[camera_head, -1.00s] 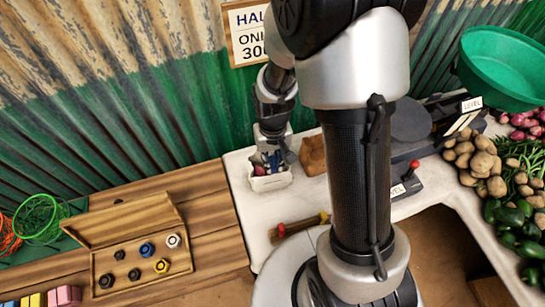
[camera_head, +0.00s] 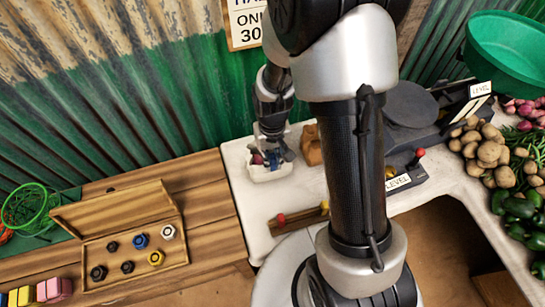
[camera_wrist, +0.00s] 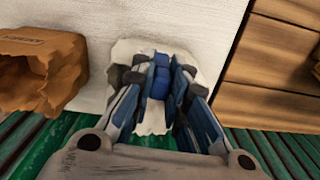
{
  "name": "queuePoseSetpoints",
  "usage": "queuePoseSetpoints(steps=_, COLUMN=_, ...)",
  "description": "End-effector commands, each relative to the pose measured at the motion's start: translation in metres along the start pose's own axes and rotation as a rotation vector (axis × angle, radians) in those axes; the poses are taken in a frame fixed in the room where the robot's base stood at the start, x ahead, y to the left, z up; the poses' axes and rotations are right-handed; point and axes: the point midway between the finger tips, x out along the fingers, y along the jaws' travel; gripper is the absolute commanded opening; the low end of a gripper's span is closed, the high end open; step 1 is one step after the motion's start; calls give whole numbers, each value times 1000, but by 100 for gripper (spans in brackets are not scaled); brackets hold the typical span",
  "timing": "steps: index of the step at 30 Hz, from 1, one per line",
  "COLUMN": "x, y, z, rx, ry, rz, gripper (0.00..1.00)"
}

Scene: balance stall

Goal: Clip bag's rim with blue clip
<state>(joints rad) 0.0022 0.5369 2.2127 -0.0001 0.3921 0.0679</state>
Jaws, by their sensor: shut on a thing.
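A dark reddish thing (camera_head: 257,159) shows in the container beside the fingers. A crumpled brown paper bag (camera_wrist: 40,66) lies left of the gripper in the wrist view, its opening visible and apart from the clip. In the head view the bag (camera_head: 312,146) is right of the gripper, partly behind my arm.
A scale with a dark round pan (camera_head: 410,105) stands right of my arm, near potatoes (camera_head: 489,152) and a green basin (camera_head: 510,55). A wooden bar (camera_head: 297,221) lies at the counter's front. An open wooden box of weights (camera_head: 187,256) is left. The corrugated wall is close behind.

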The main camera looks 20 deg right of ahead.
Motion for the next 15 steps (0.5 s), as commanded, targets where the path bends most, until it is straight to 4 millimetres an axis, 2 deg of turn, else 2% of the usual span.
queuePoseSetpoints(steps=6, x=0, y=0, z=0, rx=0, ry=0, rz=0, gripper=4)
queuePoseSetpoints(steps=7, x=0, y=0, z=0, rx=0, ry=0, rz=0, gripper=16)
queuePoseSetpoints(steps=15, x=0, y=0, z=0, rx=0, ry=0, rz=0, gripper=34)
